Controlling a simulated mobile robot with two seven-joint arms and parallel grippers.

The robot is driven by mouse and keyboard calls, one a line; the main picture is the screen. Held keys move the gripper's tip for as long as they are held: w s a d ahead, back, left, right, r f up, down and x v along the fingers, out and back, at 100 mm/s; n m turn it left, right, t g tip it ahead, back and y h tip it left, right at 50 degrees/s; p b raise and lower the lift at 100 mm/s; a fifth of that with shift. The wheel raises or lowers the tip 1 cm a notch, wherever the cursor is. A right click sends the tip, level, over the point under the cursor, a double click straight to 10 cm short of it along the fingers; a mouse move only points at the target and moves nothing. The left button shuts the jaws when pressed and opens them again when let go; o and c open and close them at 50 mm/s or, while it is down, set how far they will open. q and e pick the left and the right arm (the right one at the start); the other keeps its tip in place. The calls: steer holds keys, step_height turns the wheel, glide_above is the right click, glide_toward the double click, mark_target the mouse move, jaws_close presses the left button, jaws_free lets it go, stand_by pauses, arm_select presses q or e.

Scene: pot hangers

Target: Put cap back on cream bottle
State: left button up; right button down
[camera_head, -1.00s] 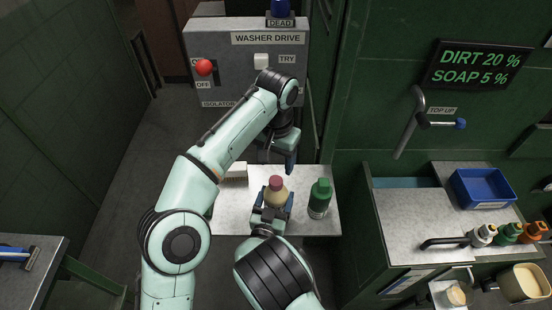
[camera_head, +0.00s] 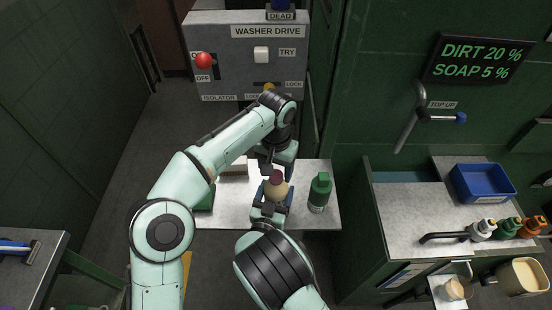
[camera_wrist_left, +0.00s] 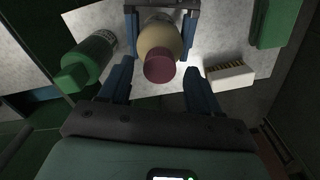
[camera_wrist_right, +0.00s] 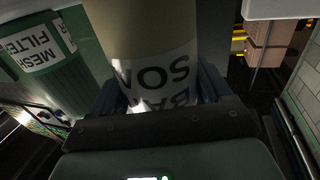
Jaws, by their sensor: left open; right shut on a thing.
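The cream bottle (camera_head: 274,191) stands upright over the small pale table, with a dark red cap (camera_head: 277,176) on its top. I cannot tell whether the cap is screwed tight. My right gripper (camera_head: 271,205) is shut around the bottle's body; the right wrist view shows the bottle (camera_wrist_right: 150,30) and its upside-down label between the fingers. My left gripper (camera_head: 278,163) is open just behind and above the cap. In the left wrist view its fingers (camera_wrist_left: 159,80) point toward the cap, one on each side, apart from it.
A green bottle (camera_head: 319,192) stands to the right on the pale table (camera_head: 228,213). A small brush-like block (camera_head: 234,168) and a green item (camera_head: 206,201) are at the left. A counter (camera_head: 400,212) with a blue tray (camera_head: 482,183) and several small bottles is at the far right.

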arm_select(q)
steer(key=shift+f, duration=0.7)
steer(key=c, duration=1.1)
steer(key=o, duration=1.2)
steer(key=shift+o, duration=0.2)
step_height(320, 180, up, 8)
steer(key=shift+f, duration=0.2)
